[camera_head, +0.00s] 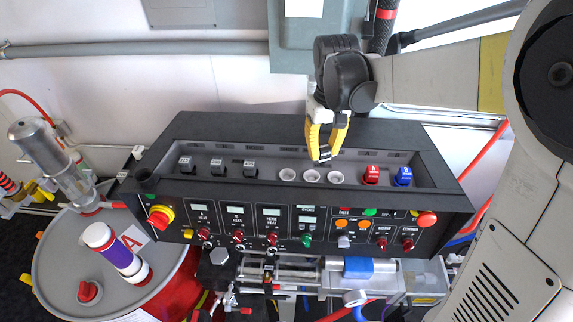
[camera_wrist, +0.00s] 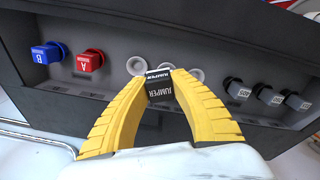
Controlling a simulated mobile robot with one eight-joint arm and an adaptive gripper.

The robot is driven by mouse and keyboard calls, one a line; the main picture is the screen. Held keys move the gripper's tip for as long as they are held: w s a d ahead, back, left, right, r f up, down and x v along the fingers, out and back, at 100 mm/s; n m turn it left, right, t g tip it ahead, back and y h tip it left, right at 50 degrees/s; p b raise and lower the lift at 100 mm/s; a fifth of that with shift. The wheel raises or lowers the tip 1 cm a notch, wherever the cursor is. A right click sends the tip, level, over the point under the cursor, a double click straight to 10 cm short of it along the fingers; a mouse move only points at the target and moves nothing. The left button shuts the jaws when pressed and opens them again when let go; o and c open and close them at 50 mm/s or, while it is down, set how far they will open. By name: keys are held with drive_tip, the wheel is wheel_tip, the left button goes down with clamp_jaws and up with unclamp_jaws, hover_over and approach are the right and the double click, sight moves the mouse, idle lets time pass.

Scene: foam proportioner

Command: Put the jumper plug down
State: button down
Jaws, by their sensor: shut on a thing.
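The jumper plug (camera_wrist: 159,86) is a small black block with white "JUMPER" lettering, held between the yellow fingertips of my gripper (camera_wrist: 159,84). In the head view my gripper (camera_head: 325,157) hangs over the recessed top tray of the black control console (camera_head: 250,128). Three round white sockets (camera_head: 311,176) lie in a row in the tray, just below the gripper in the picture. In the wrist view they show behind the plug, and the plug partly covers the middle one. I cannot tell whether the plug touches the tray.
A red plug (camera_head: 371,174) and a blue plug (camera_head: 403,176) stand at right. The console front carries knobs and displays. A drum (camera_head: 60,262) stands at lower left.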

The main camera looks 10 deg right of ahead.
drive_tip(key=w+a+f, duration=0.1)
drive_tip(key=a+f, duration=0.1)
drive_tip(key=w+a+f, duration=0.1)
drive_tip(key=a, duration=0.2)
drive_tip(key=w+a+f+p, duration=0.1)
drive_tip(key=w+a+f, duration=0.1)
drive_tip(key=a, duration=0.1)
drive_tip(key=shift+w+a+f, duration=0.1)
drive_tip(key=shift+a+f, duration=0.1)
drive_tip(key=shift+f, duration=0.1)
wheel_tip(320, 180, down, 4)
drive_tip(key=shift+p, duration=0.35)
drive_tip(key=shift+f+b, duration=0.3)
drive_tip(key=shift+b, duration=0.05)
drive_tip(key=c, duration=1.2)
unclamp_jaws()
drive_tip(key=shift+c, duration=0.2)
drive_tip(key=shift+r, duration=0.1)
drive_tip(key=shift+r, duration=0.1)
